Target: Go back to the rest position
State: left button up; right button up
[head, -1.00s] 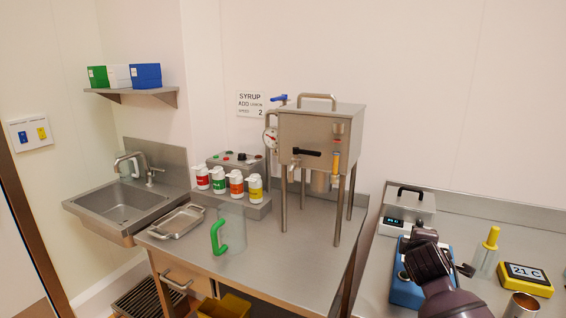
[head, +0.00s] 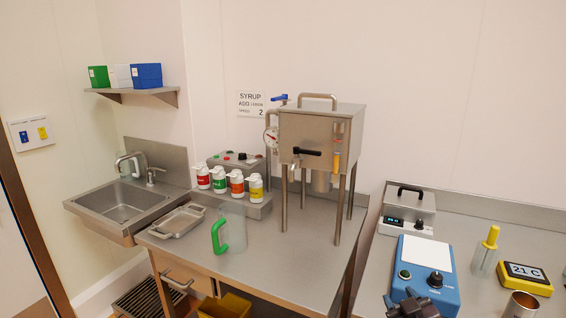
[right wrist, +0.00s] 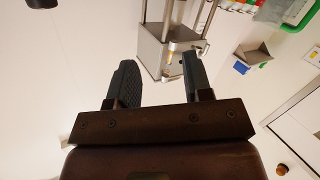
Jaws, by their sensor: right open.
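My right gripper (head: 412,304) shows at the bottom edge of the head view, in front of the blue device (head: 425,272) on the right bench. In the right wrist view its two dark fingers (right wrist: 157,82) stand wide apart with nothing between them. It is open and empty. My left gripper is in neither view. The steel hopper (head: 320,135) stands on its legs on the middle table (head: 290,265), apart from my right gripper. It also shows in the right wrist view (right wrist: 153,55), beyond the fingers.
A clear jug with a green handle (head: 232,232) and a steel tray (head: 177,221) stand on the middle table, with several syrup bottles (head: 237,184) behind. The right bench holds a small scale (head: 406,212), a yellow-topped bottle (head: 486,252), a yellow display (head: 526,279) and a metal cup (head: 520,305).

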jog(key=s+f+m+g, duration=0.1)
jog(key=s+f+g, duration=0.1)
jog(key=s+f, duration=0.7)
jog(key=s+d+f+m+g, duration=0.1)
jog(key=s+f+m+g, duration=0.1)
jog(key=s+f, duration=0.7)
jog(key=s, duration=0.6)
jog(key=shift+s+d+g+h, duration=0.2)
jog(key=shift+s+g+h, duration=0.1)
jog(key=shift+s+h, duration=0.1)
jog(key=shift+w, duration=0.1)
